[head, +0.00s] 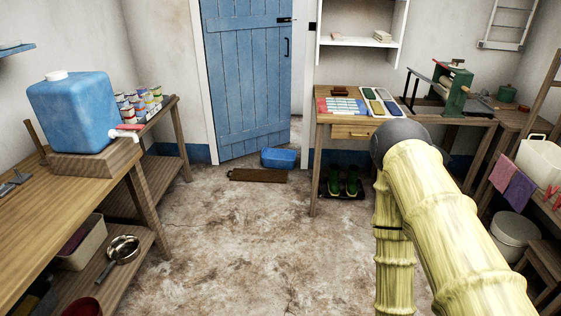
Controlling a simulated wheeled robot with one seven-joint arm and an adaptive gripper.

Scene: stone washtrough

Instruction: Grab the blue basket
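A small blue basket (279,158) sits on the floor at the foot of the blue door, near the door's free edge. It is far off and its inside is hard to make out. My arm, in a pale yellow ribbed cover, fills the lower right of the head view. My gripper does not show, so I cannot see whether it is open or shut. Nothing of my arm touches the basket.
A brown board (257,175) lies on the floor just in front of the basket. A wooden bench (60,205) with a blue jug (72,112) stands left; a table (350,131) with green boots (343,180) beneath stands right. The floor (240,235) between is clear.

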